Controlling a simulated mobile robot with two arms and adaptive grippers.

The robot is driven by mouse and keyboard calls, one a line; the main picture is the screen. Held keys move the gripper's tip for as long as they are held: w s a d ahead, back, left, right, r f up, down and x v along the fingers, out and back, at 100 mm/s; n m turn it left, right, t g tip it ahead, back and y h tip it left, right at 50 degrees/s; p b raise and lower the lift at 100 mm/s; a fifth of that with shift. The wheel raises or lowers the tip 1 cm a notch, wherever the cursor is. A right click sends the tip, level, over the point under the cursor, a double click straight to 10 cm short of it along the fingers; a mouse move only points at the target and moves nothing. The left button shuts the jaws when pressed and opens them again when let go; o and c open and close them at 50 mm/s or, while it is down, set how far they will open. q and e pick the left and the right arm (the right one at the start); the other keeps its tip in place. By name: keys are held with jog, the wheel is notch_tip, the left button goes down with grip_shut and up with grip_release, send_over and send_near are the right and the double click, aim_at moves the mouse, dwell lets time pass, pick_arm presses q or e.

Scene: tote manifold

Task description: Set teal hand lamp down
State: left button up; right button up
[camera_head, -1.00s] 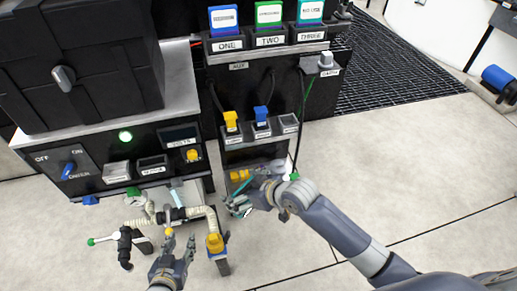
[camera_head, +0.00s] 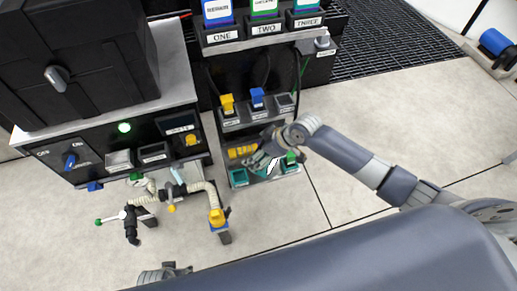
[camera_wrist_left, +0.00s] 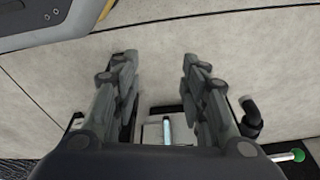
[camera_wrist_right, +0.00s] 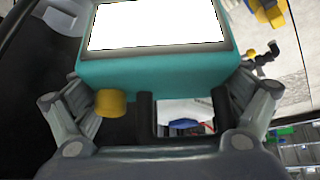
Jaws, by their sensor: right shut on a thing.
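The teal hand lamp (camera_wrist_right: 165,72) fills the top of the right wrist view, with a bright white panel, a yellow knob (camera_wrist_right: 112,103) and a dark handle. My right gripper (camera_head: 264,156) is shut on it, with fingers on both sides. In the head view the lamp is mostly hidden by the gripper, at the low shelf of the black stand (camera_head: 262,182). I cannot tell whether it touches the shelf. My left gripper (camera_wrist_left: 160,95) is open and empty above the floor; only part of it shows at the bottom of the head view (camera_head: 165,272).
A yellow cylinder (camera_head: 242,152) lies beside the right gripper. Yellow and blue plugs (camera_head: 257,97) stand above it. A hose with a yellow end (camera_head: 217,217) and a green-tipped lever (camera_head: 112,217) are at lower left.

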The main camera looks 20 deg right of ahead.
notch_tip(320, 180, down, 2)
jog(key=shift+f+b, duration=0.2)
jog(key=shift+b, duration=1.05)
notch_tip(320, 180, down, 3)
jog(key=b, duration=0.3)
pick_arm(q)
notch_tip(320, 180, up, 18)
jog(key=w+t, duration=0.1)
jog(key=shift+r+b, duration=0.2)
jog(key=shift+b, duration=0.15)
pick_arm(e)
jog(key=shift+f, duration=0.1)
pick_arm(q)
jog(key=shift+a, duration=0.1)
jog(key=shift+f, duration=0.1)
pick_arm(e)
jog(key=shift+f, duration=0.25)
jog(key=o, duration=1.2)
